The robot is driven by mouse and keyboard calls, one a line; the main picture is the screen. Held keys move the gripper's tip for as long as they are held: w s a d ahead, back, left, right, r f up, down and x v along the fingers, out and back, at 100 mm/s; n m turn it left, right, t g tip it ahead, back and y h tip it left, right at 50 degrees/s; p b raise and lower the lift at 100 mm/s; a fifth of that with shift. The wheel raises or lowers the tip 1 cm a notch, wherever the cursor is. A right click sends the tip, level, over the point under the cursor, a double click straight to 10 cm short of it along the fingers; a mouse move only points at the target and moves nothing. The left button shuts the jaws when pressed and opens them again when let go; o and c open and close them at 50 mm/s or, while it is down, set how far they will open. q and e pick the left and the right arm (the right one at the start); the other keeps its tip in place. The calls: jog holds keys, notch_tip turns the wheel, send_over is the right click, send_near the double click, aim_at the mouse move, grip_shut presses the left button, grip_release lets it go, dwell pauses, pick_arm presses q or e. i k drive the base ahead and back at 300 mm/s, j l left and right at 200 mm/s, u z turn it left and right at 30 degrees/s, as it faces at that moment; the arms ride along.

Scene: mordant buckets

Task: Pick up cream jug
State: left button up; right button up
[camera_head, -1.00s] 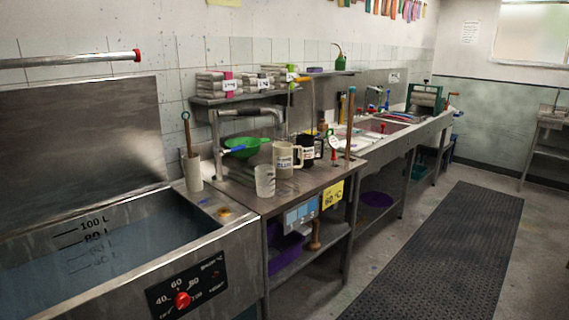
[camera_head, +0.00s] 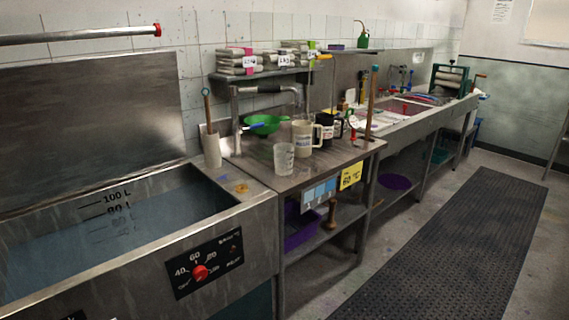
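A cream jug (camera_head: 302,138) with a handle on its right side and dark lettering stands upright on the steel bench (camera_head: 330,165). A black jug (camera_head: 325,130) stands just behind it to the right. A clear measuring beaker (camera_head: 284,158) stands in front of it to the left. Neither of my grippers shows in the head view.
A green bowl (camera_head: 264,123) sits behind the beaker. A water-filled steel tank (camera_head: 150,225) with a red dial (camera_head: 200,272) is at the left. A wall shelf (camera_head: 262,76) holds folded cloth bundles. A dark ribbed mat (camera_head: 450,240) covers the floor; the floor there is clear.

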aim_at(301, 130)
jog(key=i+u, duration=0.25)
jog(key=i, duration=0.25)
jog(key=i+l+u, duration=0.2)
jog(key=i, duration=0.3)
